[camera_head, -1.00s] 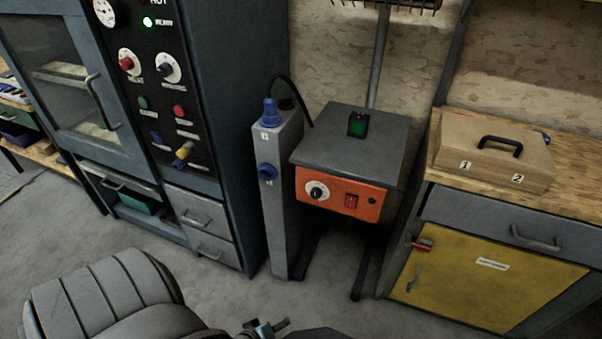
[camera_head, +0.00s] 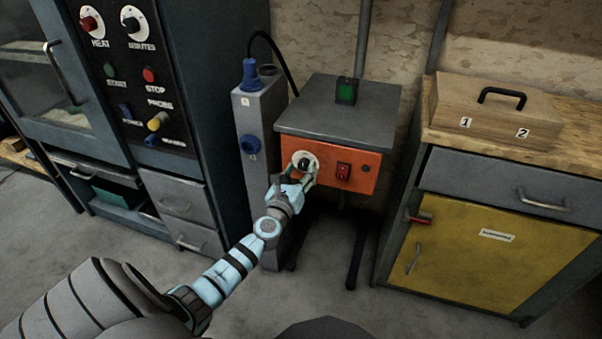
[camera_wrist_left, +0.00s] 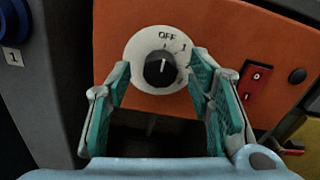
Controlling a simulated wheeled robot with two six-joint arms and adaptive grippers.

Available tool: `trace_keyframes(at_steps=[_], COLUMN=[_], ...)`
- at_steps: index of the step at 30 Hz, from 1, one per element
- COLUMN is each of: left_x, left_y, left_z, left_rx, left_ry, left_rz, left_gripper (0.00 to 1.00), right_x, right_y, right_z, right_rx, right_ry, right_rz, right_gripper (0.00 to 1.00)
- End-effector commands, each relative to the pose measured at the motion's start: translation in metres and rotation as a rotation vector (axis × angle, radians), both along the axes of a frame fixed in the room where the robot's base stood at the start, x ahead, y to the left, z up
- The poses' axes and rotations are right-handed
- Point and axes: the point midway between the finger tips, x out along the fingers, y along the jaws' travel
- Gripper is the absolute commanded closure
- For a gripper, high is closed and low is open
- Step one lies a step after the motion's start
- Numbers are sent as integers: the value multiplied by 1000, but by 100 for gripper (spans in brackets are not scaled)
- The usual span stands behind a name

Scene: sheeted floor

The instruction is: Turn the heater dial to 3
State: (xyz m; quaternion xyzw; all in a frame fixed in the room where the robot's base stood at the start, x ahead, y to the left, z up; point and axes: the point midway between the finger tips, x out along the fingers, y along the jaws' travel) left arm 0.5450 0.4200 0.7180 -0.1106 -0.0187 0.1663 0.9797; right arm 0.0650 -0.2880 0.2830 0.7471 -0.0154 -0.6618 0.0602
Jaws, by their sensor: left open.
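The heater is a grey box (camera_head: 335,112) with an orange front panel (camera_head: 325,172). Its dial (camera_head: 303,161) is a black knob on a white round plate, and it also shows in the left wrist view (camera_wrist_left: 160,69). The plate reads OFF at the top and 1 to the right; other marks are partly hidden by the right finger. The knob's white line points up, near OFF. My left gripper (camera_head: 300,178) is in front of the dial. In the left wrist view its two fingers (camera_wrist_left: 162,85) are apart on either side of the dial, with nothing between them gripped. My right gripper is not seen.
A red switch (camera_head: 343,171) sits right of the dial. A grey post with blue sockets (camera_head: 252,144) stands close left of the heater. A dark cabinet with knobs (camera_head: 150,110) is further left. A workbench with a yellow door (camera_head: 475,240) and wooden box (camera_head: 497,117) is right.

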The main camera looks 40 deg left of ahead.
Motion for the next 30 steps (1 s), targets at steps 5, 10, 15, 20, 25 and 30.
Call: trace_keyframes(at_steps=[5,10,15,20,25,30], left_x=[7,6,6,6,6,6], left_y=[2,2,2,2,2,2], left_z=[0,0,0,0,0,0], left_rx=[0,1,1,1,9,49], left_ry=[1,1,1,1,4,19], left_rz=[0,0,0,0,0,0], left_gripper=[52,54,81,100,100,100], right_x=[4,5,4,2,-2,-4], right_y=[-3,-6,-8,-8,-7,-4], right_z=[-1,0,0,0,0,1], right_rx=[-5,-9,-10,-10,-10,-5], right_ry=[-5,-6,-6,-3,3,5], right_rz=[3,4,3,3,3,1], right_gripper=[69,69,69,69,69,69])
